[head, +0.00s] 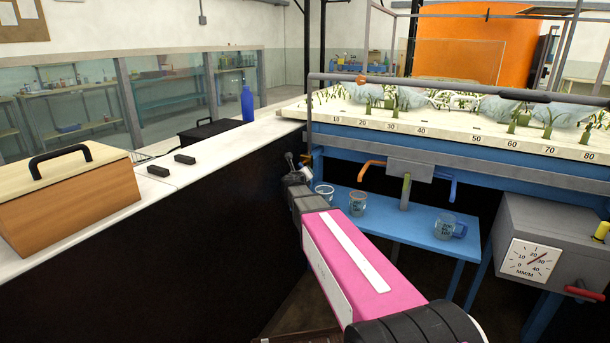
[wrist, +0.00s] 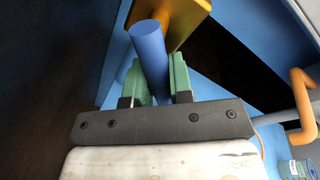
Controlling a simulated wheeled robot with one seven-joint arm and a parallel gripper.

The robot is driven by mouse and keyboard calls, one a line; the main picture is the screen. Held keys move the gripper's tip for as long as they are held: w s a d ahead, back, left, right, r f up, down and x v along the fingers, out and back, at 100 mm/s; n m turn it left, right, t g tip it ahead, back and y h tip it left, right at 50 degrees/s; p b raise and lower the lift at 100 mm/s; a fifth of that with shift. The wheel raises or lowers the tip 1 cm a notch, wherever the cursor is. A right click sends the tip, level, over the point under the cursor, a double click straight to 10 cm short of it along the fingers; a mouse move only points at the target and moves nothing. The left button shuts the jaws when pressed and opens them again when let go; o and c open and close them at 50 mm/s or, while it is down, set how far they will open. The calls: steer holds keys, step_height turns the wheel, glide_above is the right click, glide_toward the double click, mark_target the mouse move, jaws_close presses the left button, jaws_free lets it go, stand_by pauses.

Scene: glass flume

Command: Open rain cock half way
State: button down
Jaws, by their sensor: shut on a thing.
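A blue round bar (wrist: 150,52) joined to a yellow block (wrist: 176,22) shows in the wrist view; I take it for the rain cock's handle. My gripper (wrist: 156,84) is shut on this bar, with one green finger on each side. In the head view my gripper (head: 302,165) is at the left end of the blue-framed flume, where the handle is small and mostly hidden. The bar runs up and slightly left from between the fingers. How far the cock is turned cannot be told.
An orange bent handle (head: 371,168) and a blue bent handle (head: 448,184) hang under the flume; the orange one shows right in the wrist view (wrist: 301,105). Cups (head: 357,203) and a mug (head: 449,227) stand on the blue shelf. A dial box (head: 540,258) is right.

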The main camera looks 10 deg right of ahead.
stand_by(0.3)
steer(key=c, duration=1)
jaws_free()
steer(key=shift+s, duration=0.1)
steer(key=v, duration=1)
steer(key=shift+s+a+r, duration=0.15)
steer(key=shift+s+a, duration=0.1)
